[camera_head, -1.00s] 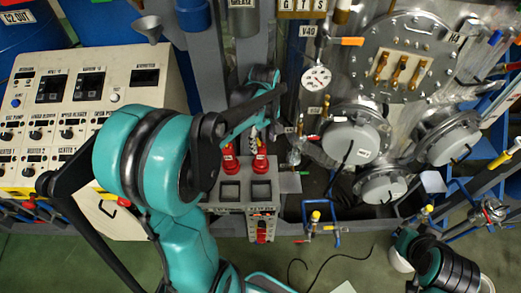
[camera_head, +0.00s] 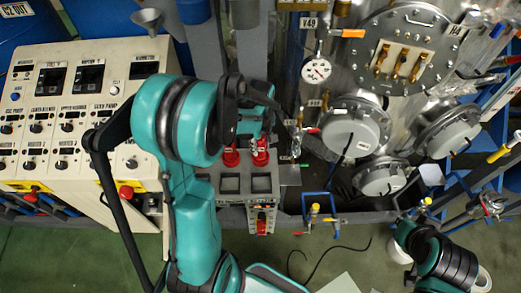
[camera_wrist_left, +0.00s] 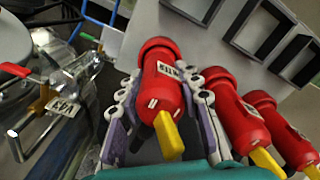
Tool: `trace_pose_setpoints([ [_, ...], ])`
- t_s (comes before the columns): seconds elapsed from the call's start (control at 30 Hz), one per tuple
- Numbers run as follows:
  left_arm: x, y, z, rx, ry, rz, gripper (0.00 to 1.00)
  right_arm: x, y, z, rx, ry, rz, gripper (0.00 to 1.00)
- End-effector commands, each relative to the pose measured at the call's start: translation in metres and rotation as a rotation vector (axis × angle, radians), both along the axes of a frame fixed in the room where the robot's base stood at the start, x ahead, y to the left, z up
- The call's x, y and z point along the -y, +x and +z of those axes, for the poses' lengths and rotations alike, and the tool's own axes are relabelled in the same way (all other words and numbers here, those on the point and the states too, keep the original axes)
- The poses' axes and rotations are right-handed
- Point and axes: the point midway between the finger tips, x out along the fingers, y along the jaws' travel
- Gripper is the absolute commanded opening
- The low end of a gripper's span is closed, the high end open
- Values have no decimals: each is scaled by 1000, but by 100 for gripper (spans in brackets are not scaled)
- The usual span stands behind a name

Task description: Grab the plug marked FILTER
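Red plugs with yellow tips stand in a row in the left wrist view. The leftmost plug (camera_wrist_left: 160,85) bears a small label that I cannot read surely. My left gripper (camera_wrist_left: 158,100) has its fingers spread on either side of this plug; the right finger is very close to it, and contact is unclear. Two more red plugs (camera_wrist_left: 225,110) (camera_wrist_left: 272,125) stand to its right. In the head view, red plugs (camera_head: 231,157) (camera_head: 261,156) sit at the back of the grey socket box (camera_head: 233,199), and my left gripper is largely hidden behind its own arm. My right gripper is not visible.
Empty square sockets (camera_head: 231,184) lie in front of the plugs. A white control panel (camera_head: 40,110) stands at the left. Metal vessels with round covers (camera_head: 354,130), a dial gauge (camera_head: 316,70) and valves stand close by on the right.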

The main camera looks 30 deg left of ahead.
Motion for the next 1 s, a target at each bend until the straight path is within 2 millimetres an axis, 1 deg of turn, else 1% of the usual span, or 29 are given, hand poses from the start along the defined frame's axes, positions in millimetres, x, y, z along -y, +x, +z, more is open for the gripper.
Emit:
trace_pose_setpoints([
  [0.03, 0, 0, 0, 0, 0, 0, 8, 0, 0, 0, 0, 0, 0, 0],
  [0.07, 0, 0, 0, 0, 0, 0, 1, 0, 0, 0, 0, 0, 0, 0],
  [0.33, 0, 0, 0, 0, 0, 0, 0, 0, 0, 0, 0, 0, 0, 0],
  [0.47, 0, 0, 5, 0, 0, 0, 0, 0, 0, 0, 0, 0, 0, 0],
  [0.57, 0, 0, 13, 0, 0, 0, 0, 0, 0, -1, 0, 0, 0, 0],
  [0.67, 0, 0, 27, 0, 0, 0, 0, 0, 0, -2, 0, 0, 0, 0],
  [0.73, 0, -1, 40, 0, 0, 0, 0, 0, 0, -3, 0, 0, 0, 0],
  [0.77, 3, -3, 44, 0, 0, -1, 0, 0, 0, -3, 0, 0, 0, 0],
  [0.87, 19, -17, 55, 0, 0, -4, 0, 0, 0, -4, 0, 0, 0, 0],
  [1.0, 44, -39, 75, 0, 0, -5, 0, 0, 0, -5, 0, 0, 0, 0],
])
